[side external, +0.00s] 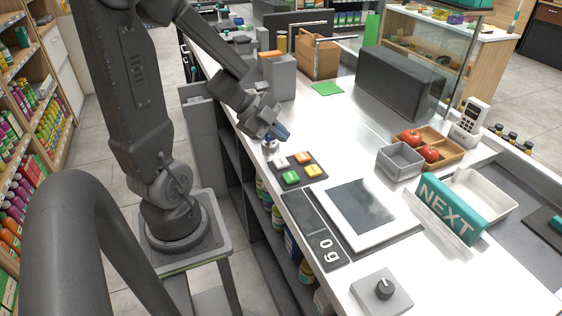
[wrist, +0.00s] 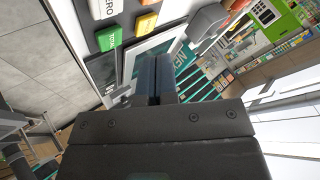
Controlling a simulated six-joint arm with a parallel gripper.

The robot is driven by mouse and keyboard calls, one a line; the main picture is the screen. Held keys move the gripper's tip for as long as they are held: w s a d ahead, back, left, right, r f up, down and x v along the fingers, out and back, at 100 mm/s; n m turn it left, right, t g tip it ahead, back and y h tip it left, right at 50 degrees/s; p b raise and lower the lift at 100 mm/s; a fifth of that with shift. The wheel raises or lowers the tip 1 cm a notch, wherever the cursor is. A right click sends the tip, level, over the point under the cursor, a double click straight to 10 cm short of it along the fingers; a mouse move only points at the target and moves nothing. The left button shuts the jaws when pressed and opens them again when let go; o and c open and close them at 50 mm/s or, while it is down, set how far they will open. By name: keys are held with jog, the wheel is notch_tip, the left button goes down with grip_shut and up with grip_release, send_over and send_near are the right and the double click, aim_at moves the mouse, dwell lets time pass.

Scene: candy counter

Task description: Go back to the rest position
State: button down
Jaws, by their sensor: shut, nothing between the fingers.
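My gripper (side external: 281,134) is above the left edge of the white counter (side external: 330,112), near a small white and blue round item (side external: 270,143); I cannot tell whether they touch. In the wrist view its two dark fingers (wrist: 157,78) are together with nothing between them. A dark button pad (side external: 298,170) with white, orange and green keys lies just in front of the gripper.
The scale plate (side external: 362,205) and its display reading "0g" (side external: 318,232) lie nearer the camera. A knob box (side external: 382,291) stands at the front. A teal NEXT bar (side external: 450,208), a grey bin (side external: 400,160) and a wooden tomato tray (side external: 447,151) are at right. A grey box (side external: 280,78) stands behind the gripper.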

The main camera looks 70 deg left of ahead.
jog(key=w+d+r+n+t+y, duration=0.2)
jog(key=w+r+n+t+y, duration=0.15)
jog(key=r+n+y, duration=0.55)
jog(key=s+d+r+n+g+h, duration=0.2)
jog(key=s+d+n+g+h, duration=0.2)
jog(key=s+d, duration=0.6)
jog(key=d+g+h, duration=0.1)
jog(key=d+g, duration=0.1)
jog(key=d, duration=0.1)
jog(key=shift+s+n, duration=0.4)
